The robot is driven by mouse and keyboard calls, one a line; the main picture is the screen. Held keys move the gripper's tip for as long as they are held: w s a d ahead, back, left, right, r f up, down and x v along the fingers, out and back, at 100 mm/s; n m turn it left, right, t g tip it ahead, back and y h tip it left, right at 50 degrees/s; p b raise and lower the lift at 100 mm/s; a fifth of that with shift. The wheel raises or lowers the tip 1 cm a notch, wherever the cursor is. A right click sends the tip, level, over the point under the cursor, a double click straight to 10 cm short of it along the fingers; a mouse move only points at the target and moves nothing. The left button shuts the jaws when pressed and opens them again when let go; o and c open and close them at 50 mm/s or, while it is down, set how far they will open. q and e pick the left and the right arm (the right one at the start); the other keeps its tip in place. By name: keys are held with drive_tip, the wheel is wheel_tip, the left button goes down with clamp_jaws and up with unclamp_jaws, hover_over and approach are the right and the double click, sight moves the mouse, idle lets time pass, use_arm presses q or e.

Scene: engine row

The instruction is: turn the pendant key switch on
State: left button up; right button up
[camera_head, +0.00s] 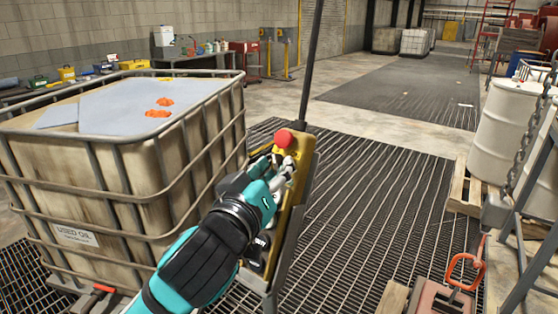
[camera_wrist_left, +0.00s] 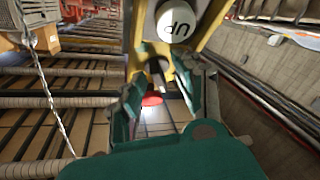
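The yellow pendant (camera_head: 293,215) hangs upright in the middle of the head view, with a red mushroom button (camera_head: 284,139) at its top. My left gripper (camera_head: 281,170) is at the pendant's upper face, just below the red button. In the left wrist view the fingers (camera_wrist_left: 162,92) stand apart, one on each side of a small dark and grey part (camera_wrist_left: 157,72) that looks like the key switch. Whether a finger touches it is unclear. The red button also shows between the fingers (camera_wrist_left: 152,99), and a white UP button (camera_wrist_left: 176,21) is close by. My right gripper is out of view.
A caged used-oil tank (camera_head: 100,190) stands close on the left of my arm. White drums (camera_head: 503,130) on a pallet and a hanging chain (camera_head: 530,110) are at the right. The grated floor (camera_head: 385,200) right of the pendant is clear.

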use_arm(q)
drive_tip(key=shift+r, duration=0.1)
drive_tip(key=shift+s, duration=0.1)
drive_tip(key=c, duration=0.7)
clamp_jaws()
